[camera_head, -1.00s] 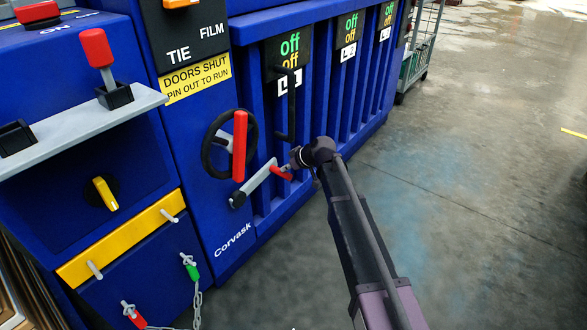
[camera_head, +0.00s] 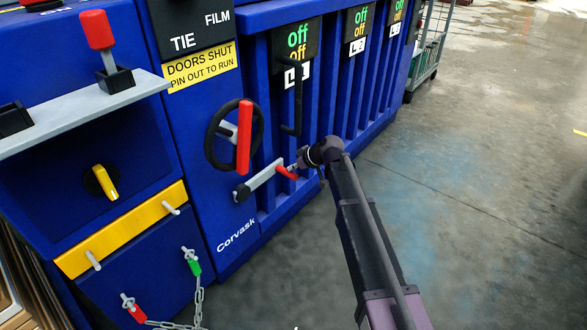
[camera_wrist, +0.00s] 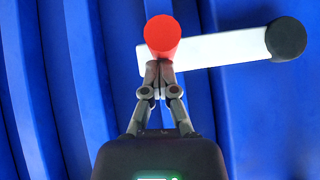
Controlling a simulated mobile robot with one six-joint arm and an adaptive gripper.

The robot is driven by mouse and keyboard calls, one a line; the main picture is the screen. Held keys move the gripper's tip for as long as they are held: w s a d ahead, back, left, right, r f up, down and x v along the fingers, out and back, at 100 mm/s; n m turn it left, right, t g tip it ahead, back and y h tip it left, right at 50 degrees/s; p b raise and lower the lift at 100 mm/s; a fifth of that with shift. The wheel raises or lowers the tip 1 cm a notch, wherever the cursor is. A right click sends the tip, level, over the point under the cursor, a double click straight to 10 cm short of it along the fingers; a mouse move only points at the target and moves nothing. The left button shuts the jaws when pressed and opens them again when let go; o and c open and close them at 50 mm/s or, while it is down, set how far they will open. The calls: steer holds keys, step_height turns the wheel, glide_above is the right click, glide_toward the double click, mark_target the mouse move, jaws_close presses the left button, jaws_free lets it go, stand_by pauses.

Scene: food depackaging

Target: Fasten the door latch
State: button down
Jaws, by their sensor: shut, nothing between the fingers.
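The latch is a grey bar (camera_head: 262,179) on the front of the blue machine. It slants up and right from a black pivot (camera_head: 242,193) to a red handle (camera_head: 286,174) at its far end. In the wrist view the bar (camera_wrist: 215,50) runs from the black pivot (camera_wrist: 286,38) at right to the red handle (camera_wrist: 162,37), seen end-on. My gripper (camera_head: 294,168) is at the red handle. Its fingertips (camera_wrist: 158,66) are together just below the handle in the wrist view, with nothing held between them. Whether they touch the handle cannot be told.
Above left of the latch is a black handwheel (camera_head: 216,135) with a red grip (camera_head: 244,137). A black vertical door handle (camera_head: 298,98) stands above my gripper. A chain (camera_head: 198,302) with green and red pins hangs lower left. The floor (camera_head: 470,190) at right is clear.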

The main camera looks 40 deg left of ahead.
steer(key=shift+r, duration=0.1)
steer(key=w+a+r+p+v, duration=0.1)
steer(key=a+p+v, duration=0.1)
steer(key=p+v, duration=0.9)
steer(key=shift+v, duration=1.15)
steer(key=shift+r, duration=0.15)
